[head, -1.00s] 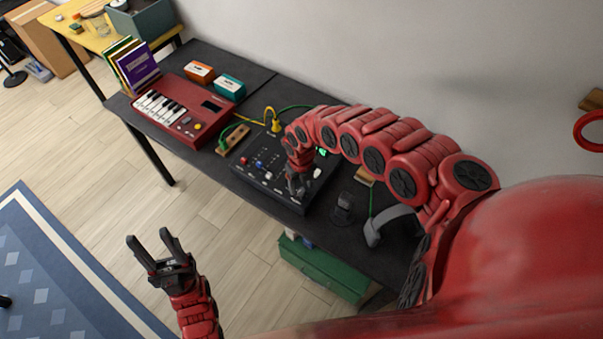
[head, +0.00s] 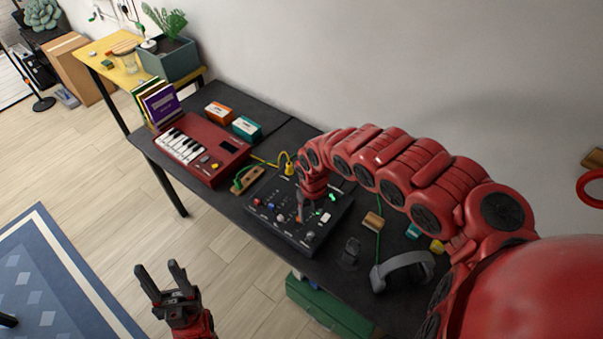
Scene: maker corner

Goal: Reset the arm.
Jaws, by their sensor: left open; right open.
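My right arm reaches across the black desk from the right. My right gripper (head: 300,212) is over the black mixer-like box (head: 278,228), which has knobs, small lights and a pale button. The fingertips are close to its top; I cannot tell whether they touch it. Little of the jaw gap shows. My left gripper (head: 162,284) is open and empty, pointing up over the floor in front of the desk, apart from everything.
On the desk (head: 262,150) stand a red keyboard (head: 203,150), books (head: 158,104), orange (head: 220,114) and teal (head: 246,128) boxes, a dark small stand (head: 350,252) and grey headphones (head: 404,270). A green case (head: 325,308) is below.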

